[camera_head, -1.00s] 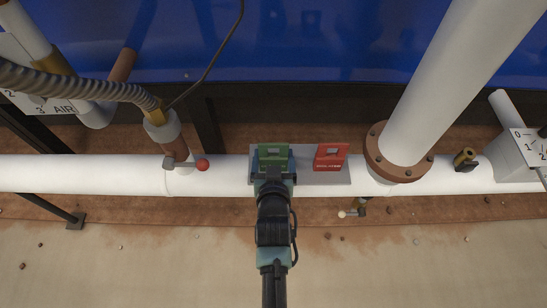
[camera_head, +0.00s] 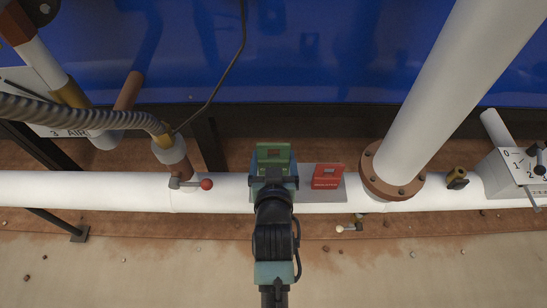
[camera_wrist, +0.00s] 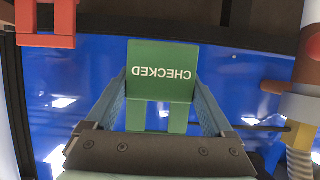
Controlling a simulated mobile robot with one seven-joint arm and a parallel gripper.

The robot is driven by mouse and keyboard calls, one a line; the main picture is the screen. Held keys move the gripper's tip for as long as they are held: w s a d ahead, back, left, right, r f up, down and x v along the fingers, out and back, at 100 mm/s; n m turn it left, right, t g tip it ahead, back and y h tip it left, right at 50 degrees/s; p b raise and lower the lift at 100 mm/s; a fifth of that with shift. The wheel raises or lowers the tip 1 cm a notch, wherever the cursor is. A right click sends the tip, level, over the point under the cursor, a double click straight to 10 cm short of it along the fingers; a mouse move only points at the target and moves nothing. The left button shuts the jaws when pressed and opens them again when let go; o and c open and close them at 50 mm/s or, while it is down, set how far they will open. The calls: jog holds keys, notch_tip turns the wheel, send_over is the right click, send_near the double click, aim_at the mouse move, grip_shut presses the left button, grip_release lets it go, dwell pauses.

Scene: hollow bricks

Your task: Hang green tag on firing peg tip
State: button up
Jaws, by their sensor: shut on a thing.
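The green tag (camera_head: 273,153) is between the fingers of my gripper (camera_head: 273,175). In the wrist view the tag (camera_wrist: 160,72) reads "CHECKED" upside down and has a rectangular opening lower down. My gripper (camera_wrist: 160,105) is shut on it, one finger at each side. In the head view the tag stands over the left part of a grey plate and reaches past its far edge. I cannot tell which fitting is the firing peg; a short brass stub (camera_head: 457,177) sits on the white pipe at right.
A red tag (camera_head: 327,176) lies on the grey plate (camera_head: 322,197), right of my gripper. The white pipe (camera_head: 110,192) runs across. A red-knobbed lever (camera_head: 206,184), a hose (camera_head: 90,118), a flanged upright pipe (camera_head: 430,95) and a numbered box (camera_head: 515,168) stand around.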

jog(key=s+f+p+v, duration=0.1)
jog(key=f+p+v, duration=0.2)
jog(key=p+v, duration=0.5)
jog(key=v, duration=1.1)
jog(key=shift+p, duration=0.3)
jog(key=w+r+p, duration=0.4)
jog(key=r+p, duration=0.8)
jog(key=p, duration=0.1)
jog(key=shift+d, duration=0.1)
